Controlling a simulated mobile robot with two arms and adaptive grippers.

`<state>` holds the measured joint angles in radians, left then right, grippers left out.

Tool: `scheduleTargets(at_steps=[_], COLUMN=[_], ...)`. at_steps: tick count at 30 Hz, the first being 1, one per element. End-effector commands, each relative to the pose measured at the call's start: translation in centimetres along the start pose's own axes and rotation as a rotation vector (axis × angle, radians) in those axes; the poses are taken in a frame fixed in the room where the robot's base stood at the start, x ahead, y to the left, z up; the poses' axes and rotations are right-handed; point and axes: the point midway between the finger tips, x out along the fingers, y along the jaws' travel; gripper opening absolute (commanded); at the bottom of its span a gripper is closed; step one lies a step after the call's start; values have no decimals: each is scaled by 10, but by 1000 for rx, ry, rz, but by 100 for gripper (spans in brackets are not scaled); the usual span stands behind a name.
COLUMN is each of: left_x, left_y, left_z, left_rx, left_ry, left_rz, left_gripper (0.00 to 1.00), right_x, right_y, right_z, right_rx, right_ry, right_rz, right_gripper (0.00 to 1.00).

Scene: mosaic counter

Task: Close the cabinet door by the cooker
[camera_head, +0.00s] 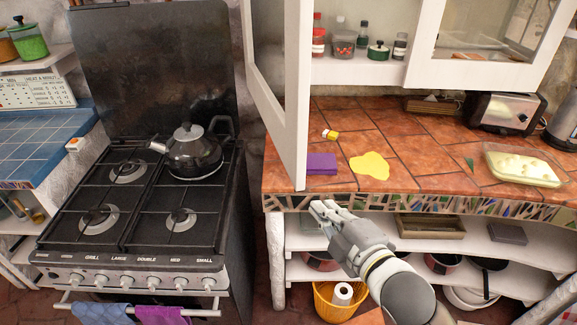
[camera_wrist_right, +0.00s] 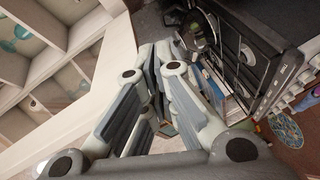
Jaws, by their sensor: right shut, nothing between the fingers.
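The cabinet door (camera_head: 292,110) by the cooker is a white frame with a glass pane. It stands open, swung out from the left side of the white wall cabinet (camera_head: 365,72), with its lower corner over the counter's front left edge. The black cooker (camera_head: 232,220) is to its left. My right gripper (camera_head: 318,207) is shut and empty, just below and right of the door's lower corner in the head view. Its fingers fill the middle of the right wrist view (camera_wrist_right: 162,60), with white framing and shelves at left. My left gripper is not in view.
A black kettle (camera_head: 194,152) stands on the cooker. The tiled counter (camera_head: 420,170) holds a purple block (camera_head: 321,164), a yellow patch (camera_head: 370,165), a toaster (camera_head: 502,112) and a glass dish (camera_head: 521,166). White shelves (camera_head: 460,247) with pans are under the counter, above a yellow basket (camera_head: 325,305).

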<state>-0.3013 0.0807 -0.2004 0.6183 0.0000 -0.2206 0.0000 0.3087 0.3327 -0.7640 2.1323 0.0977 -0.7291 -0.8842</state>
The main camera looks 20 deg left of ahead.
Motion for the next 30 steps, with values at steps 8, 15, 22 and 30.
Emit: scheduleTargets(at_steps=[8,15,22,30], left_x=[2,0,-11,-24], left_y=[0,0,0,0], left_z=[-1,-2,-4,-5], left_rx=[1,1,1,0], left_ry=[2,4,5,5], left_rz=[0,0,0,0], left_gripper=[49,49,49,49], right_x=[-65,-72,-39,6], right_y=[63,72,76,81], right_z=[-99,-116,-125,-136], right_rx=[-286,-333,-328,-329], right_ry=[196,227,227,225], right_rz=[119,140,139,139], right_gripper=[0,0,0,0])
